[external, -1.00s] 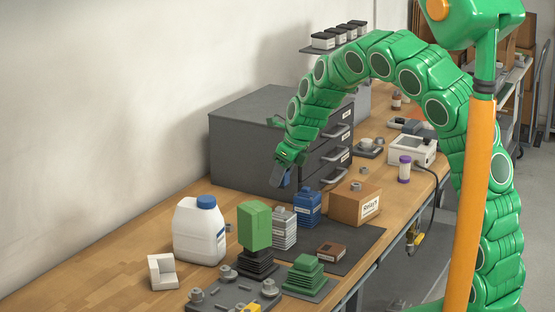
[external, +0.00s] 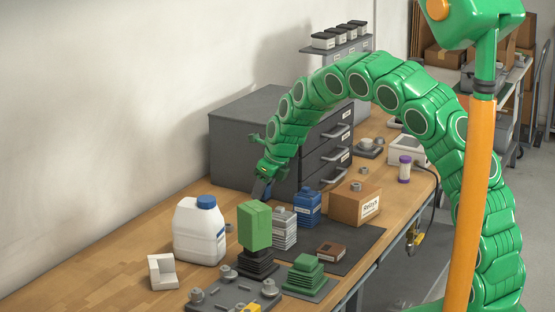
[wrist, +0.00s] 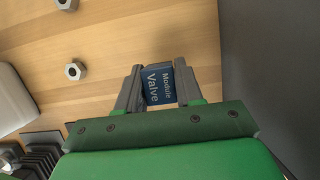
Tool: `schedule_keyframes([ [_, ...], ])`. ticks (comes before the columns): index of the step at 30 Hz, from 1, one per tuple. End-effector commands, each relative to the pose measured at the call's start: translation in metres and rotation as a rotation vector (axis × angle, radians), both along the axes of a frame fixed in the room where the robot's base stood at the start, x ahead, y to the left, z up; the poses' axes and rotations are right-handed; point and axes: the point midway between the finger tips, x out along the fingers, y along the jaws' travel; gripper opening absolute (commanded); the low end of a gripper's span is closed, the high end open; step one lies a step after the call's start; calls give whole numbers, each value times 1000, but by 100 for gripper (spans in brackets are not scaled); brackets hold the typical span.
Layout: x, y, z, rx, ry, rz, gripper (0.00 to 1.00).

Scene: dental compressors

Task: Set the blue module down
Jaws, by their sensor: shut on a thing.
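The blue module (wrist: 160,85), lettered "Valve Module", sits between the two grey fingers of my gripper (wrist: 159,88) in the wrist view. The fingers are shut on its sides. In the external view my gripper (external: 262,188) points down in front of the grey drawer cabinet, behind the green block and right of the white jug. The module is mostly hidden there by the fingers. Bare wooden table (wrist: 150,30) shows beyond the module in the wrist view. I cannot tell whether the module touches the table.
The grey drawer cabinet (external: 240,145) stands close behind my gripper. A white jug (external: 195,235), a green block (external: 254,225), a grey ribbed stack (external: 284,232), a blue container (external: 308,208) and a cardboard box (external: 354,205) stand nearby. Hex nuts (wrist: 74,71) lie on the wood.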

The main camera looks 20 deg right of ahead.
Motion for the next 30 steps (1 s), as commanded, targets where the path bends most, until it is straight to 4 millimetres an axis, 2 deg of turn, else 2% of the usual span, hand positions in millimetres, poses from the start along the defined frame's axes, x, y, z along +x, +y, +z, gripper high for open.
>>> schedule_keyframes([
  [6,6,2,-9,-1,2,0,0],
  [12,5,3,-34,0,0,0,0],
  [25,5,3,-40,0,0,0,0],
  [26,5,3,-40,0,0,0,39],
  [30,5,3,-39,1,-1,0,60],
])
